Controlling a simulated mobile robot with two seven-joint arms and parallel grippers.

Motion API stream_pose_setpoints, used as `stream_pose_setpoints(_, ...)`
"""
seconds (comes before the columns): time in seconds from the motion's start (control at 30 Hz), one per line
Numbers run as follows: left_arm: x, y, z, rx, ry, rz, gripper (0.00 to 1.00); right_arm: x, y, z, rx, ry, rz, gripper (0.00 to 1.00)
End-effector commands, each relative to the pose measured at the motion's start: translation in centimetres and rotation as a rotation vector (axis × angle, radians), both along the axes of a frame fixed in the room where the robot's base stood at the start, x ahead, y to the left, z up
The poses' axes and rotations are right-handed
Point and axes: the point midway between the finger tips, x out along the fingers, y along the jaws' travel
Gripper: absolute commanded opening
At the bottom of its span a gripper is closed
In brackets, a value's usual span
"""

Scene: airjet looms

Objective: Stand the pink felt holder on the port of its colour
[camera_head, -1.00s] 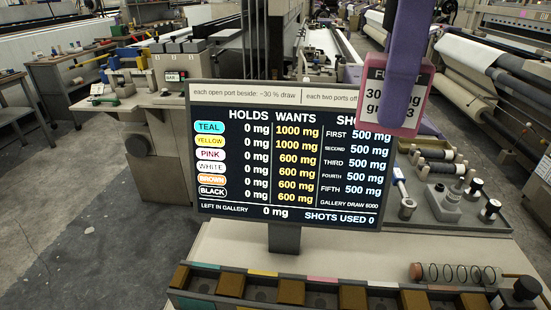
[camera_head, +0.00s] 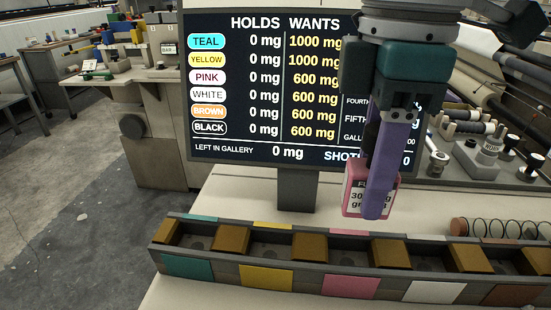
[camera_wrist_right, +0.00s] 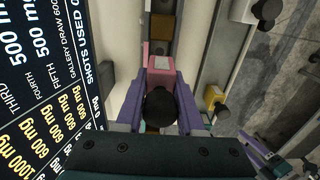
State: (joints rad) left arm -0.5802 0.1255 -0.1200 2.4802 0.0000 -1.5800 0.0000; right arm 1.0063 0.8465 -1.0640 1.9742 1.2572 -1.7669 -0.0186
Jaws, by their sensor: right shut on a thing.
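The pink felt holder (camera_head: 354,192), with a white label on its face, hangs upright in my right gripper (camera_head: 377,205). The gripper's purple fingers are shut on it and hide part of the label. In the right wrist view the holder (camera_wrist_right: 163,68) shows between the two fingers, with a round black knob in front. The pink port is marked by a pink plate (camera_head: 350,287) on the front of the port rail (camera_head: 225,277). The holder is above the rail, apart from it, near the pink port in the picture.
Teal (camera_head: 187,265), yellow (camera_head: 266,278) and white (camera_head: 433,292) plates mark neighbouring ports. Brown blocks (camera_head: 310,247) stand along the rail. A display screen (camera_head: 265,90) stands behind it. A coil spring (camera_head: 495,229) lies at the right.

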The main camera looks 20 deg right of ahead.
Motion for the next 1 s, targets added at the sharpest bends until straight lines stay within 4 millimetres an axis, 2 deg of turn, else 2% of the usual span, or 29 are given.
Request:
stream_pose_setpoints(0.03,0.0,0.0,-0.3,0.0,0.0,0.0,0.67,-0.1,0.0,-1.1,-0.001,0.003,-0.001,0.0)
stream_pose_setpoints(0.27,0.0,0.0,-0.6,0.0,0.0,0.0,0.67,0.0,0.0,-2.9,0.001,0.001,-0.001,0.0)
stream_pose_setpoints(0.5,0.0,-0.1,-1.4,-0.004,0.0,0.002,0.67,-0.1,0.0,-6.5,0.0,0.001,0.0,0.0)
stream_pose_setpoints(1.0,0.0,-0.3,-1.1,-0.009,0.0,0.006,0.67,0.0,0.0,-7.3,0.0,0.0,0.0,0.0)
